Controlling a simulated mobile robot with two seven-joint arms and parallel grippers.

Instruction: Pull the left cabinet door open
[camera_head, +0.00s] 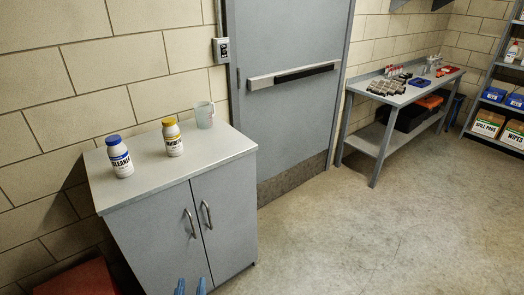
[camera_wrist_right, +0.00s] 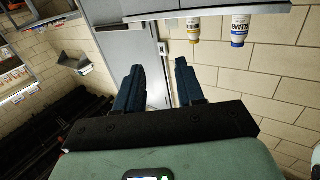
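The grey cabinet (camera_head: 170,185) stands against the wall at left in the head view. Its left door (camera_head: 150,245) is shut, with a curved metal handle (camera_head: 190,224) near its right edge. The right door (camera_head: 228,230) is also shut and has its own handle (camera_head: 207,215). My right gripper (camera_head: 190,287) shows only its blue fingertips at the bottom edge, in front of and below the handles, apart from them. In the right wrist view my right gripper (camera_wrist_right: 159,75) is open and empty, and the picture is upside down. My left gripper is not in view.
A blue-capped bottle (camera_head: 120,157), a yellow-capped bottle (camera_head: 172,137) and a clear cup (camera_head: 204,115) stand on the cabinet. A red object (camera_head: 78,280) is on the floor at left. A workbench (camera_head: 395,95) stands farther right. The floor (camera_head: 370,235) right of the cabinet is clear.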

